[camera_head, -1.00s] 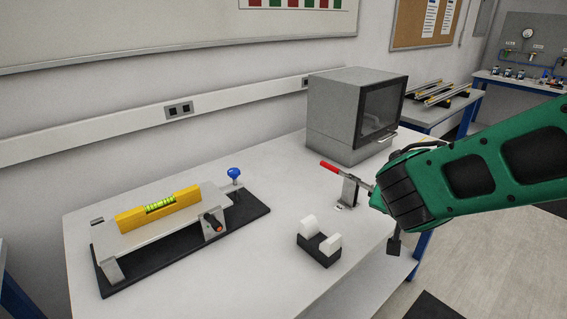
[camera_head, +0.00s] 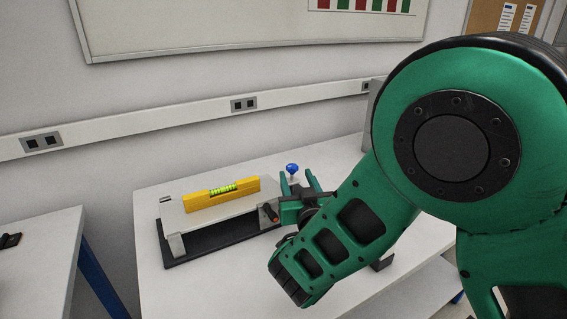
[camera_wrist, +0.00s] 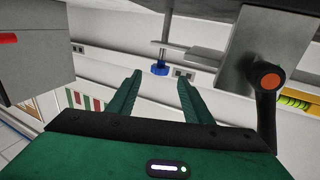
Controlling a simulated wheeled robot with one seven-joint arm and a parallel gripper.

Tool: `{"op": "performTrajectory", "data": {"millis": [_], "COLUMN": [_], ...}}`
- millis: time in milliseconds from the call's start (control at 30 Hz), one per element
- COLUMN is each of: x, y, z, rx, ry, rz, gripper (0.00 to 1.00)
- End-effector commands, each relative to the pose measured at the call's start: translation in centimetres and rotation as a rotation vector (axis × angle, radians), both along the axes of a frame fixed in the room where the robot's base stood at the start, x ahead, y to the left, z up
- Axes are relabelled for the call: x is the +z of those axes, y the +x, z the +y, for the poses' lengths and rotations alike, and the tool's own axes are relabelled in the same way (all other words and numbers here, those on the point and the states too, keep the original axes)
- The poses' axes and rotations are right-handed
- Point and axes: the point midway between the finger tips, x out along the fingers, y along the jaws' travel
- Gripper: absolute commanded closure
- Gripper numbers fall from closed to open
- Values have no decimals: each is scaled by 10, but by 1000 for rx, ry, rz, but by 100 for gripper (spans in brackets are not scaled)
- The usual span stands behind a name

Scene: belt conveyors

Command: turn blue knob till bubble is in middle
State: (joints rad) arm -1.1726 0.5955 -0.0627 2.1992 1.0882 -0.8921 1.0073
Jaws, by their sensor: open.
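The blue knob (camera_head: 292,169) stands on a thin stem at the right back end of the levelling plate (camera_head: 235,208). It also shows in the wrist view (camera_wrist: 159,69), beyond the fingers and near the middle. A yellow spirit level (camera_head: 222,195) with a green vial (camera_head: 223,188) lies on the plate. The bubble's place in the vial is too small to tell. My gripper (camera_head: 299,184) is open and empty, just in front of the knob and apart from it. Its two green fingers (camera_wrist: 158,90) point toward the knob in the wrist view.
An orange-tipped black lever (camera_head: 269,211) sits at the plate's front right, close to my gripper; it shows in the wrist view (camera_wrist: 268,90). The plate rests on a black base (camera_head: 205,248) on a white table (camera_head: 160,290). A grey box (camera_wrist: 30,40) shows at the wrist view's left.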

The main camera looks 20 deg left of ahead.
Motion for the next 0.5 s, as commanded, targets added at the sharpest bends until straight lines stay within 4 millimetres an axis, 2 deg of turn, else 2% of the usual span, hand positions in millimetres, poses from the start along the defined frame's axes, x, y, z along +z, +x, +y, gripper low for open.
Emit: {"op": "performTrajectory", "data": {"millis": [167,500], "x": [1,1], "y": [19,70], "z": [8,37], "rx": [-4,-5], "ry": [2,1], "rz": [-2,-2], "gripper": [54,54]}}
